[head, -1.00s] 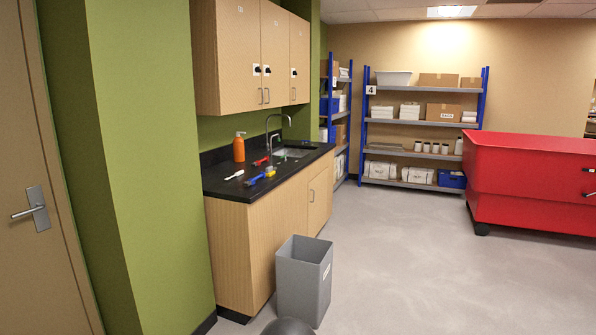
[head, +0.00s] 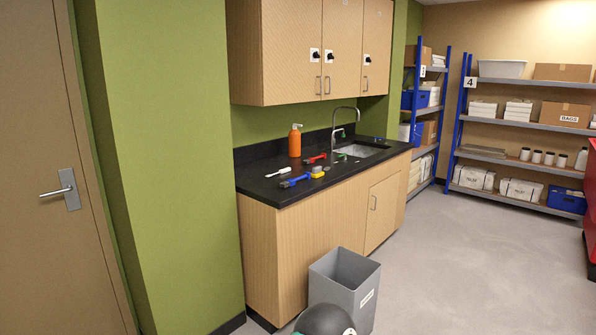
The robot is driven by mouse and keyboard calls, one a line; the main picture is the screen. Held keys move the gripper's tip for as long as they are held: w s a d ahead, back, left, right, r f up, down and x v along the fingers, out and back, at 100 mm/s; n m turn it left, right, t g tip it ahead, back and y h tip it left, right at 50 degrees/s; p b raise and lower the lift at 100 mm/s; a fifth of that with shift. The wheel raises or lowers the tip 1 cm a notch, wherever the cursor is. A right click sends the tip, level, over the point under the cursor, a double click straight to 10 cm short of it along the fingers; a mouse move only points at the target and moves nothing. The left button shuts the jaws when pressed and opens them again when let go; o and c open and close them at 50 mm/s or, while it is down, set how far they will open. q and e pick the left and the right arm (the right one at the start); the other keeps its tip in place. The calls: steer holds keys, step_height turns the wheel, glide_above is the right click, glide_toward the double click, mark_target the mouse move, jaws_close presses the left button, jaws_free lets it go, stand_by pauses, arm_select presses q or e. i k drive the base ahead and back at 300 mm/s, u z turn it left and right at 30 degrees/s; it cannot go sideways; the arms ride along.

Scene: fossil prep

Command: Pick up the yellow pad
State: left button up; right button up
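A small yellow thing with a grey top (head: 318,170), which looks like the yellow pad, is on the black countertop (head: 255,180) near its front edge. Neither of my grippers is in view.
An orange bottle (head: 295,141), a white brush (head: 279,172) and a red tool (head: 314,158) are also on the counter, left of the sink (head: 362,150). A grey waste bin (head: 360,293) stands before the cabinet. Open floor (head: 460,260) lies to the right.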

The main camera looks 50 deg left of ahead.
mark_target(317, 173)
steer(key=u, duration=0.4)
steer(key=i, duration=1.25)
steer(key=u, duration=1.1)
steer(key=i, duration=0.65)
steer(key=u, duration=0.25)
steer(key=k, duration=0.5)
steer(key=u, duration=0.5)
steer(key=i, duration=0.6)
steer(key=z, duration=2.1)
